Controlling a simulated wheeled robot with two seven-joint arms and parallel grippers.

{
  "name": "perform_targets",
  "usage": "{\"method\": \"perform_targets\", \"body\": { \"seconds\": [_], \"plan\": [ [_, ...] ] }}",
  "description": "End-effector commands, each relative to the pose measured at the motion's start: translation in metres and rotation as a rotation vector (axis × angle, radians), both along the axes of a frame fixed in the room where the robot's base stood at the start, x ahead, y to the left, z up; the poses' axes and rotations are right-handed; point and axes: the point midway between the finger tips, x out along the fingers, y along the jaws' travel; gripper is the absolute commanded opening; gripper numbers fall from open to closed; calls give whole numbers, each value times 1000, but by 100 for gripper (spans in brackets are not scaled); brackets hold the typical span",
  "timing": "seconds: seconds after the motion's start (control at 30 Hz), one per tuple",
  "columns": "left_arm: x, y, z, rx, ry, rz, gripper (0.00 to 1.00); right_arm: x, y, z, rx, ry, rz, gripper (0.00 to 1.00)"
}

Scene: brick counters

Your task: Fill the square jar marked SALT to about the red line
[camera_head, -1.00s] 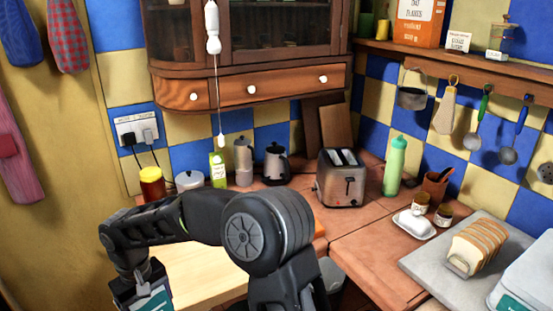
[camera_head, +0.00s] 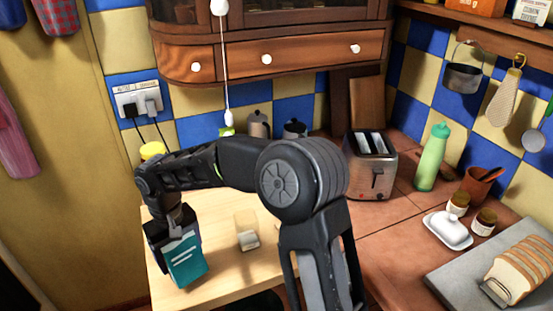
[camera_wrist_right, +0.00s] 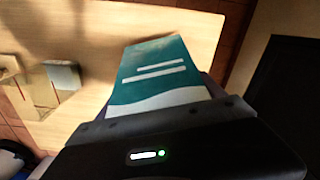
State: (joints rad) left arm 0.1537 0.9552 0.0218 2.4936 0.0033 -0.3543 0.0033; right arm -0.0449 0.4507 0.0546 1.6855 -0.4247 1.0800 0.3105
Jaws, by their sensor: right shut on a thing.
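A teal packet (camera_head: 186,262) with white stripes is held in my right gripper (camera_head: 172,228), at the left over the pale wooden board. In the right wrist view the packet (camera_wrist_right: 160,75) sticks out beyond the dark gripper (camera_wrist_right: 165,120), its striped face showing. A small square clear jar (camera_head: 246,230) stands on the board to the right of the packet, with something whitish low in it. The jar also shows at the left of the right wrist view (camera_wrist_right: 62,78). My left gripper is not in view.
The wooden board (camera_head: 220,285) has bare room around the jar. Behind my arm are a yellow-lidded jar (camera_head: 152,149) and pots, partly hidden. A toaster (camera_head: 370,170), green bottle (camera_head: 432,158), butter dish (camera_head: 447,230) and bread (camera_head: 522,265) stand to the right.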

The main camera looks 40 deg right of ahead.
Motion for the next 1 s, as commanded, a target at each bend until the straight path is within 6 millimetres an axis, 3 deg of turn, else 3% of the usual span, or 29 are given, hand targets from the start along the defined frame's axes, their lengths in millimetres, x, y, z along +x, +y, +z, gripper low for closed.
{"method": "perform_targets", "body": {
  "seconds": [0.17,0.37,0.57,0.73,0.9,1.0],
  "plan": [
    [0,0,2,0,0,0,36,1,-3,5,-9,-8,-3,8],
    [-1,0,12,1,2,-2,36,5,-26,38,-70,-51,-25,8],
    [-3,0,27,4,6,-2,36,2,-93,96,-158,-101,-101,8],
    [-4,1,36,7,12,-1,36,-16,-171,143,-238,-134,-192,8],
    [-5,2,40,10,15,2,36,-41,-234,170,-327,-162,-273,8],
    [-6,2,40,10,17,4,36,-52,-256,177,-395,-185,-302,8]
  ]
}}
